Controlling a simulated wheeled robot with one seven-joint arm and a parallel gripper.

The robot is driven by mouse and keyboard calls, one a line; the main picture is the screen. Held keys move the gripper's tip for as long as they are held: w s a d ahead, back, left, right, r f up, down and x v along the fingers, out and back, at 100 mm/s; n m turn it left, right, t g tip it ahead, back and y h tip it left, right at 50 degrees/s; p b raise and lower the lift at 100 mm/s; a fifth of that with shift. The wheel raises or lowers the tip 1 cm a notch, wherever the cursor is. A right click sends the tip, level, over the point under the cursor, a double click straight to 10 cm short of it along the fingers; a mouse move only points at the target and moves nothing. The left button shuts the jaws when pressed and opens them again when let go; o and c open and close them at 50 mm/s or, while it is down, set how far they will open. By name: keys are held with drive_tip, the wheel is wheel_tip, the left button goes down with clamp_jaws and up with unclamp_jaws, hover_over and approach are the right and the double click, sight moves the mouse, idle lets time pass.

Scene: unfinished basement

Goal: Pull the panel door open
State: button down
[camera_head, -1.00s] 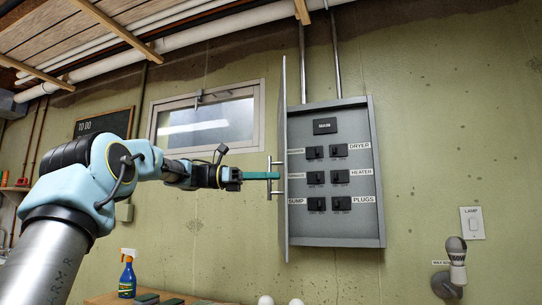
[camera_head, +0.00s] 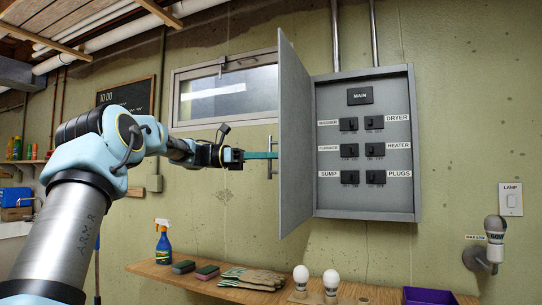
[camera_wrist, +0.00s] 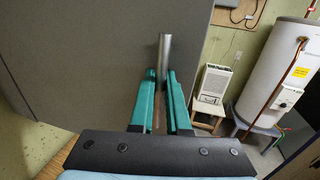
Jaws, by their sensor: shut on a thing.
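The grey panel door (camera_head: 297,140) stands swung wide open to the left of the breaker panel (camera_head: 364,200), whose labelled switches show. The door's bar handle (camera_head: 271,158) is on its outer face, near the free edge. My gripper (camera_head: 272,155) reaches the handle from the left, its teal fingers at the bar. In the wrist view the door (camera_wrist: 90,60) fills the upper left, and the metal handle (camera_wrist: 164,55) runs between my two teal fingers (camera_wrist: 162,100). My gripper is shut on the handle.
A wooden shelf (camera_head: 200,288) below holds a spray bottle (camera_head: 163,242), sponges, gloves (camera_head: 252,278) and bulbs (camera_head: 301,275). A lamp fixture (camera_head: 485,255) is at right. In the wrist view, a white water heater (camera_wrist: 285,75) and a white appliance (camera_wrist: 214,83) stand beyond the door.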

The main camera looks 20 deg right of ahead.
drive_tip(key=shift+f, duration=0.1)
drive_tip(key=c, duration=0.9)
unclamp_jaws()
drive_tip(key=v, duration=1)
drive_tip(key=shift+w+a+b, duration=0.15)
drive_tip(key=shift+a+b, duration=0.25)
